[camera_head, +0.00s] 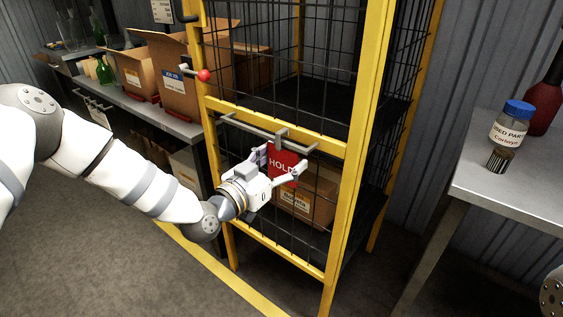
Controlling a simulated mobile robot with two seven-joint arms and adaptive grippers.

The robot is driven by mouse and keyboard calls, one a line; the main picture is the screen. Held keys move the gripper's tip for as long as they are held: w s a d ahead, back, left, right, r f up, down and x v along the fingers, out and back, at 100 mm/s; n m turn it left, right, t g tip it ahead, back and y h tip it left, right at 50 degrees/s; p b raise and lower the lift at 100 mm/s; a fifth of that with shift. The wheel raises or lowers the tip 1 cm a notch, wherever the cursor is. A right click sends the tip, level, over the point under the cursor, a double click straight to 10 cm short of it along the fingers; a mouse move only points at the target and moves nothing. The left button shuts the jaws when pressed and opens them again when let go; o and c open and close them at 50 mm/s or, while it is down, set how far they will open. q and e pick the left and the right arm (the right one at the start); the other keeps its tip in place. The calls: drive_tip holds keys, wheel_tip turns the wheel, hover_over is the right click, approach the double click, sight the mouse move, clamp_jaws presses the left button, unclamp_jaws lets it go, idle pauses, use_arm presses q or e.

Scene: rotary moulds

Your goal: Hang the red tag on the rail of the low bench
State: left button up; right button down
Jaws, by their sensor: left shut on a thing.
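The red tag (283,163), marked "HOLD", is upright in front of the yellow mesh cage, just below a grey bar (262,133) on the cage. My left gripper (276,172) is shut on the tag, with fingers at its left and lower right. I cannot tell whether the tag's top is still hooked on that bar. A bench (178,124) with a grey top stands at the left, with a small rail (94,106) at its front edge. My right gripper is not in view.
The yellow cage frame (355,140) stands close around my left gripper, with a red-knobbed lever (204,75). Cardboard boxes (172,75) and green bottles (104,70) stand on the left bench. A grey table (520,185) at the right holds a blue-capped jar (510,128). Floor is open in front.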

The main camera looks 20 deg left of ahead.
use_arm(q)
drive_tip(key=shift+f, duration=0.1)
